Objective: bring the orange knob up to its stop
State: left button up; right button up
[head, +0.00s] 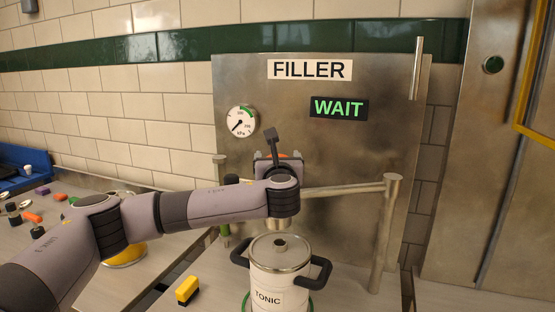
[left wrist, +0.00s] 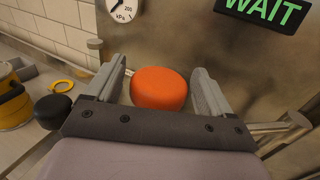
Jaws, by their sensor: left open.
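The orange knob (left wrist: 159,88) is a rounded block in front of the steel filler panel. In the left wrist view it sits between the two fingers of my left gripper (left wrist: 159,70), which are spread with visible gaps on both sides. In the head view only a sliver of the knob (head: 283,156) shows behind my left gripper (head: 277,157). Whether a finger touches it I cannot tell. The lit sign (head: 339,107) reads WAIT in green. My right gripper is in neither view.
A lidded pot labelled TONIC (head: 279,267) with black handles stands below my left wrist. A steel rail (head: 345,189) runs right of it to a post. A black knob (left wrist: 52,110) is left of the gripper. A yellow block (head: 187,290) lies on the counter. A gauge (head: 241,121) is above left.

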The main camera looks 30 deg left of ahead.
pick_arm(q)
jog(key=b+v, duration=0.1)
jog(key=v, duration=0.6)
dwell(0.5)
